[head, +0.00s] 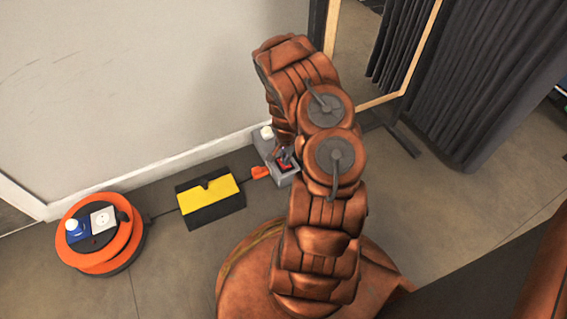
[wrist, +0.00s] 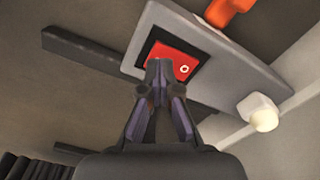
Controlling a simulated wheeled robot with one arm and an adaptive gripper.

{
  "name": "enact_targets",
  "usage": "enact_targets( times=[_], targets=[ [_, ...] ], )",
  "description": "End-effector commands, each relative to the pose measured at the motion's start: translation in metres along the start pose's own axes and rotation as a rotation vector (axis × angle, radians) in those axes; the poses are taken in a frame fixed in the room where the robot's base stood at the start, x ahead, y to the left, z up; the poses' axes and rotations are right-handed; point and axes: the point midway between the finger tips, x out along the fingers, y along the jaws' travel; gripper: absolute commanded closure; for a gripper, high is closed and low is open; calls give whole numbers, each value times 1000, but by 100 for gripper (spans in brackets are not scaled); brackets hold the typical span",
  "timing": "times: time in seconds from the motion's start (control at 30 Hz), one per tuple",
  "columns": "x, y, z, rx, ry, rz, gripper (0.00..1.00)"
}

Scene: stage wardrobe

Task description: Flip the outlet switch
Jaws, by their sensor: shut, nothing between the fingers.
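The outlet switch is a red rocker (wrist: 172,60) in a black frame on a grey outlet box (wrist: 210,62). In the head view the grey box (head: 264,146) sits on the floor by the wall, partly hidden behind my arm, with a little of the red switch (head: 285,165) showing. My gripper (wrist: 160,65) is shut and empty, its fingertips over the near edge of the red rocker. I cannot tell whether they touch it. In the head view my gripper (head: 285,155) shows only as a small dark shape at the box.
An orange plug (head: 261,172) is at the box's left end. A yellow and black block (head: 211,198) and an orange cable reel (head: 100,233) lie to the left. A mirror stand (head: 398,136) and dark curtain (head: 480,80) stand to the right.

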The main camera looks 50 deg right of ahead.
Motion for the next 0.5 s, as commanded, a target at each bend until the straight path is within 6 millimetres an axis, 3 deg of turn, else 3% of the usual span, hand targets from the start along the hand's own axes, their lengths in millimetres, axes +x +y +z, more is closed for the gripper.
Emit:
enact_targets(
  times=[0.5],
  targets=[
    [7,0,0,0,0,0,100]
  ],
)
